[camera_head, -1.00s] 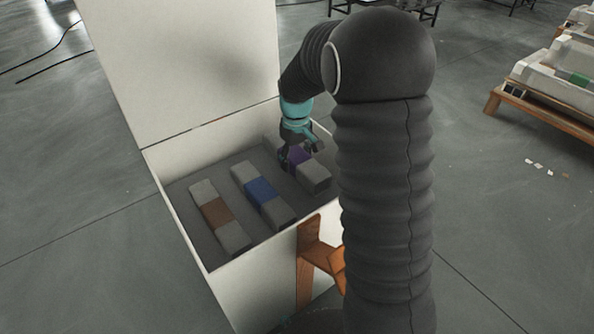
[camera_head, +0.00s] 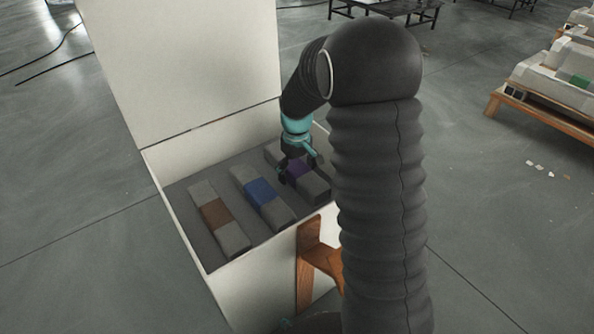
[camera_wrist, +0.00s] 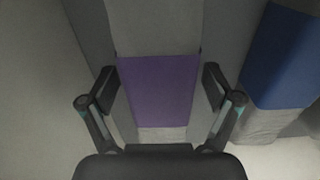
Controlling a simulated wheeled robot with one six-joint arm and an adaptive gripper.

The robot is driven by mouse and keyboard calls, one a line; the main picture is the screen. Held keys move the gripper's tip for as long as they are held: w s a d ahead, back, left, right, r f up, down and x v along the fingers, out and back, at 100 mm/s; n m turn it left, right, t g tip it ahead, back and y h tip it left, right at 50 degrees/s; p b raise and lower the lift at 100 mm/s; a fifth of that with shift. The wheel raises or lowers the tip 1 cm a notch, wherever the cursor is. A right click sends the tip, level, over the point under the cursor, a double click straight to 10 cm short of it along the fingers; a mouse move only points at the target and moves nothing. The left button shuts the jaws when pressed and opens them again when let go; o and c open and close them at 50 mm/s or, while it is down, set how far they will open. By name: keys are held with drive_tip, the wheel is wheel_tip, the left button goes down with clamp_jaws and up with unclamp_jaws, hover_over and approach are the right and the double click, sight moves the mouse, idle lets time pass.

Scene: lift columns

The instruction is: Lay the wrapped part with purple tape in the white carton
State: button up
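The wrapped part with purple tape (camera_head: 297,169) lies in the open white box (camera_head: 160,113), rightmost of three grey parts. In the wrist view the purple band (camera_wrist: 158,92) fills the space between my fingers. My gripper (camera_head: 298,167) is down at this part. In the wrist view my gripper (camera_wrist: 158,88) has its fingers spread, one on each side of the band, with small gaps showing. I cannot tell whether this box is the white carton of the task.
A blue-taped part (camera_head: 262,192) and a brown-taped part (camera_head: 216,214) lie to the left in the same box. The box's raised lid (camera_head: 185,65) stands behind. A wooden stand (camera_head: 313,255) is in front. A pallet with white trays (camera_head: 540,85) stands at the right.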

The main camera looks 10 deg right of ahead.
sight(297, 166)
wheel_tip(297, 166, up, 12)
drive_tip(key=p, duration=0.2)
drive_tip(key=s+r+m+t, duration=0.2)
drive_tip(key=s+r, duration=0.8)
drive_tip(key=s, duration=0.3)
drive_tip(key=s+m+t, duration=0.2)
drive_tip(key=s+t, duration=0.1)
drive_tip(key=s, duration=1.3)
drive_tip(key=shift+s+m+t, duration=0.25)
drive_tip(key=shift+m+t, duration=0.05)
drive_tip(key=shift+f, duration=0.1)
